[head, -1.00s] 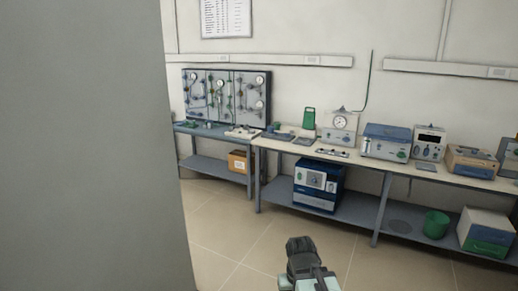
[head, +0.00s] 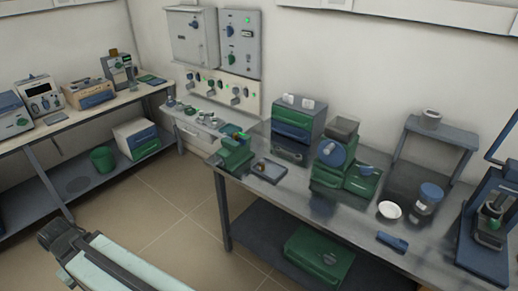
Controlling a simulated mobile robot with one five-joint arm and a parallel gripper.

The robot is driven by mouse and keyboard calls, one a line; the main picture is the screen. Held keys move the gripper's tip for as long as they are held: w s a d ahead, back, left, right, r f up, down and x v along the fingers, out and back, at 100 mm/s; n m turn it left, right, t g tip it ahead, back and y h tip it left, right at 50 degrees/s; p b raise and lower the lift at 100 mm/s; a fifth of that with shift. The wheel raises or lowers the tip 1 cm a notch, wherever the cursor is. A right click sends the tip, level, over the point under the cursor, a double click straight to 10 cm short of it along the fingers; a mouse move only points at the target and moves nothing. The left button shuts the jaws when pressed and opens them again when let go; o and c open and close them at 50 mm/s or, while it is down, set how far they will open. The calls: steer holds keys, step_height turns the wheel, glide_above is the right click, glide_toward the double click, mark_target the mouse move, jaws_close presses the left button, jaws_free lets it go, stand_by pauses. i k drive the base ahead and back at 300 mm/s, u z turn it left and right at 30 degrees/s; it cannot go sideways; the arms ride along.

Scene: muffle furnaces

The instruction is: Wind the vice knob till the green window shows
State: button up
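A green device that looks like the vice (head: 234,154) stands at the left end of the metal bench (head: 300,200). A small knob-like part shows at its top, but it is too small to make out clearly. I cannot make out a window on it. My gripper (head: 58,238) is at the lower left, low over the floor and well apart from the vice. Its fingers are dark and small, and I cannot tell whether they are open or shut.
A shallow tray (head: 269,170), a green-and-grey machine (head: 336,160), a white dish (head: 389,211) and a blue-lidded jar (head: 429,198) stand on the bench. A second bench (head: 60,128) runs along the left. Tiled floor (head: 165,205) lies clear between them.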

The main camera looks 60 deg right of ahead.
mark_target(219, 161)
steer(key=u, duration=1.1)
steer(key=k, duration=0.85)
steer(key=z, duration=0.95)
steer(key=i, duration=1.05)
steer(key=u, duration=0.05)
